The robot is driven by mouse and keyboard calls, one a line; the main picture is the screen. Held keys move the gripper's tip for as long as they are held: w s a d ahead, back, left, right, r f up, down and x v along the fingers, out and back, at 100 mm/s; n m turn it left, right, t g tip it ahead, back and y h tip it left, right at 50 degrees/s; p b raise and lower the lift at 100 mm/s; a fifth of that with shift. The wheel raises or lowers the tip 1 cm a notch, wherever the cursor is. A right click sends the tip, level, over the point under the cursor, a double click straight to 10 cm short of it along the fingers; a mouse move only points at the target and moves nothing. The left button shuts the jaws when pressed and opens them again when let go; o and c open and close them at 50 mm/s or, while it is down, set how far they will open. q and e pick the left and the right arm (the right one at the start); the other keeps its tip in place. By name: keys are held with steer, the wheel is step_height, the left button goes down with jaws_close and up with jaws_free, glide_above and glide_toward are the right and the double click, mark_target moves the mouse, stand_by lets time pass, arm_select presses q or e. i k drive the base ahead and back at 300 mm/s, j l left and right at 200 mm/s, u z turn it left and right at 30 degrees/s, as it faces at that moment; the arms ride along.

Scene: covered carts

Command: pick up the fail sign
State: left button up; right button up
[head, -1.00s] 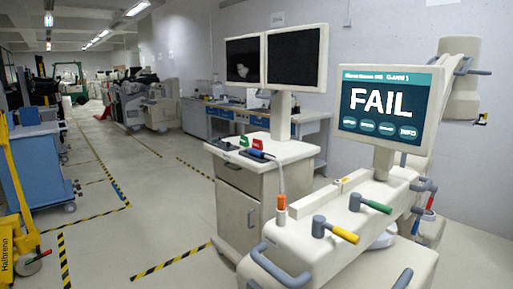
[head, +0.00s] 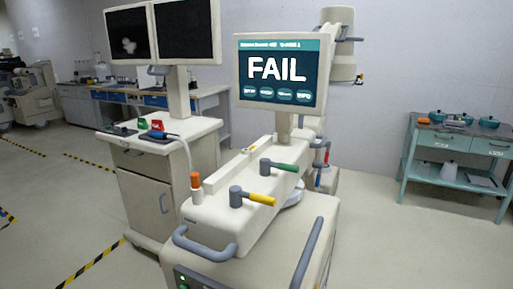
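A small red sign (head: 157,125) stands on top of the white cabinet cart (head: 165,140), left of centre in the head view. It has pale marks on its face, too small to read for sure. A small green sign (head: 141,123) stands just left of it. A monitor (head: 282,71) on the nearer cart shows the word FAIL in large white letters. Neither of my grippers is in view.
The nearer cart (head: 225,218) stands in front, with a yellow-handled tool (head: 260,198), a green-handled tool (head: 285,168) and a grey front handle (head: 200,245). A dark device with a cable (head: 160,138) lies beside the signs. A teal table (head: 455,150) stands right. Floor is free at left and right.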

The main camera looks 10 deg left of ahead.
mark_target(156, 124)
steer(key=j+z, duration=0.25)
steer(key=j, duration=0.8)
steer(key=j+z, duration=0.2)
steer(key=j, duration=0.9)
steer(key=j+z, duration=0.25)
steer(key=j, duration=0.8)
steer(key=k, duration=0.05)
